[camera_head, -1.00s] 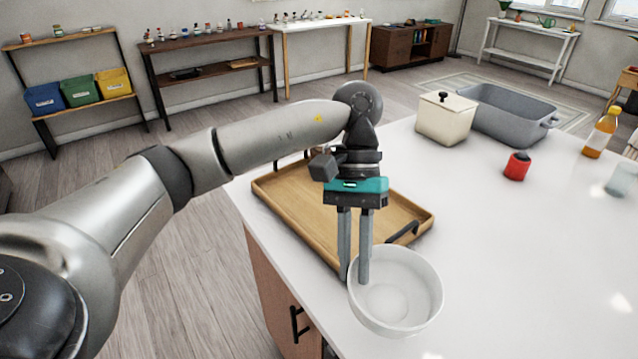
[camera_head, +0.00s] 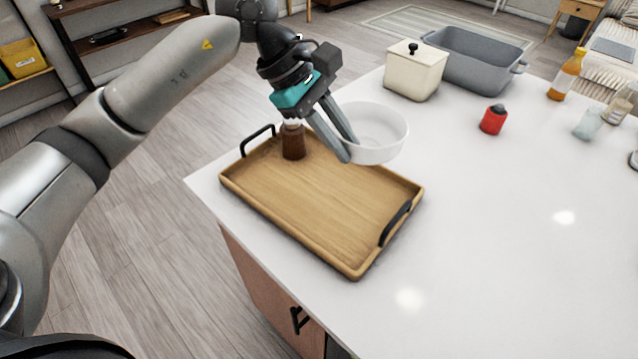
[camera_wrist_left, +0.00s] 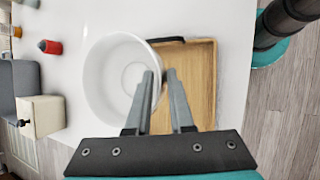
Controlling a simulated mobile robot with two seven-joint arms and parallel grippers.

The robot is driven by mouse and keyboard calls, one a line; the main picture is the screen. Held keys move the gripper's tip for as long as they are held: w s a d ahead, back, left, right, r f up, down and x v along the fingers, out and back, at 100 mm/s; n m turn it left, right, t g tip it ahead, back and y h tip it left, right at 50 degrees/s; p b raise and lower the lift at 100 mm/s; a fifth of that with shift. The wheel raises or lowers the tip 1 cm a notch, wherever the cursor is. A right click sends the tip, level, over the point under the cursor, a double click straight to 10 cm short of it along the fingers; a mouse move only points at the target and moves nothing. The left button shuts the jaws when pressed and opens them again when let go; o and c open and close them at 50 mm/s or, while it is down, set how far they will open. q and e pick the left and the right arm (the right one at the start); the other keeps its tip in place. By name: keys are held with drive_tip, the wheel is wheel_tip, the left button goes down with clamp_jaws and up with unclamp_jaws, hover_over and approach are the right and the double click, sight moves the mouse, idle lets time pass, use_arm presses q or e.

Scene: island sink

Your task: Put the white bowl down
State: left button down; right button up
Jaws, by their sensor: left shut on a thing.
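My left gripper (camera_head: 349,151) is shut on the rim of the white bowl (camera_head: 382,132), one finger inside and one outside. The bowl looks upright and appears held above the counter, by the far right edge of the wooden tray (camera_head: 310,195); its exact height is hard to tell. In the left wrist view the bowl (camera_wrist_left: 118,85) is empty and lies left of the tray (camera_wrist_left: 205,85), with the gripper (camera_wrist_left: 160,74) at its right rim. My right gripper is not in view.
A brown jar (camera_head: 293,143) stands at the tray's far left end. A cream lidded box (camera_head: 415,75), a grey basin (camera_head: 475,60), a red bottle (camera_head: 493,120) and an orange bottle (camera_head: 567,75) stand farther back. The white counter (camera_head: 480,240) right of the tray is clear.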

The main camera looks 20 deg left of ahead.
use_arm(q)
drive_tip(key=w+r+n+t, duration=0.1)
drive_tip(key=w+r+n+y, duration=0.1)
drive_tip(key=r+n, duration=0.1)
drive_tip(key=w+r+n+t+p, duration=0.1)
drive_tip(key=n, duration=0.1)
drive_tip(key=shift+d+r+t, duration=0.15)
drive_tip(key=shift+r+t, duration=0.1)
drive_tip(key=shift+t, duration=0.05)
wheel_tip(320, 180, down, 20)
drive_tip(key=shift+r+b, duration=0.1)
drive_tip(key=shift+b, duration=0.55)
drive_tip(key=c, duration=0.8)
unclamp_jaws()
drive_tip(key=v, duration=1.2)
drive_tip(key=shift+d, duration=0.2)
